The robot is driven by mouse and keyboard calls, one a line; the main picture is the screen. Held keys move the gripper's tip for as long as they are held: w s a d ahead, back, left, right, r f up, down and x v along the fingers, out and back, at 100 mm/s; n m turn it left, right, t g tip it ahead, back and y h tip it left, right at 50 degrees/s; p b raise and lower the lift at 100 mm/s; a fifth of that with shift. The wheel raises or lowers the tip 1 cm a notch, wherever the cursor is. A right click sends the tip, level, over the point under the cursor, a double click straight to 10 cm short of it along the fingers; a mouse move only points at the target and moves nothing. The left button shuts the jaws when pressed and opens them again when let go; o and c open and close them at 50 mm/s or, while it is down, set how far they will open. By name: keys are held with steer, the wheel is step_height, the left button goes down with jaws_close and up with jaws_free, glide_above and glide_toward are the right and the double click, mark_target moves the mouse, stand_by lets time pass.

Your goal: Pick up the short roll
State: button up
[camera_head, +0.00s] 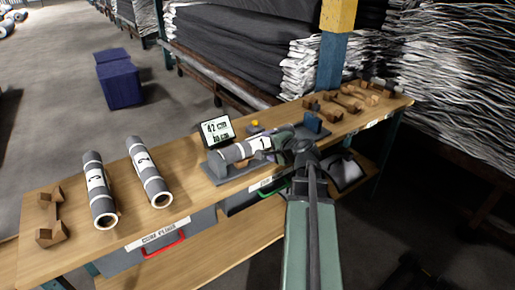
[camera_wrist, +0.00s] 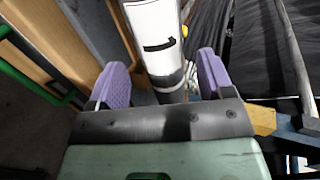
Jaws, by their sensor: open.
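A grey roll with a white label marked 1 (camera_head: 243,150) lies on a grey measuring stand (camera_head: 221,174) on the wooden bench. Its label also shows in the wrist view (camera_wrist: 152,25). My gripper (camera_head: 286,137) is at the right end of this roll. In the wrist view, the two purple fingers (camera_wrist: 163,72) stand apart, one on each side of the roll, with gaps visible. Two more grey rolls, with labels that look like 2 (camera_head: 148,172) and 3 (camera_head: 98,190), lie side by side at left. I cannot tell which roll is the short one.
A small screen (camera_head: 217,130) reading 42 cm stands behind the measuring stand. Wooden cradles lie at the bench's left end (camera_head: 48,216) and right end (camera_head: 350,99). Drawers (camera_head: 160,243) hang under the bench top (camera_head: 190,202). A blue post (camera_head: 331,62) rises behind it.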

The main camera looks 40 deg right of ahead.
mark_target(263, 144)
steer(key=b+x, duration=0.2)
steer(key=x, duration=0.3)
steer(key=shift+a+f, duration=0.15)
steer(key=shift+f, duration=0.1)
steer(key=shift+w, duration=0.15)
steer(key=shift+r, duration=0.1)
steer(key=c, duration=0.9)
steer(key=shift+o, duration=0.2)
steer(key=shift+r, duration=0.1)
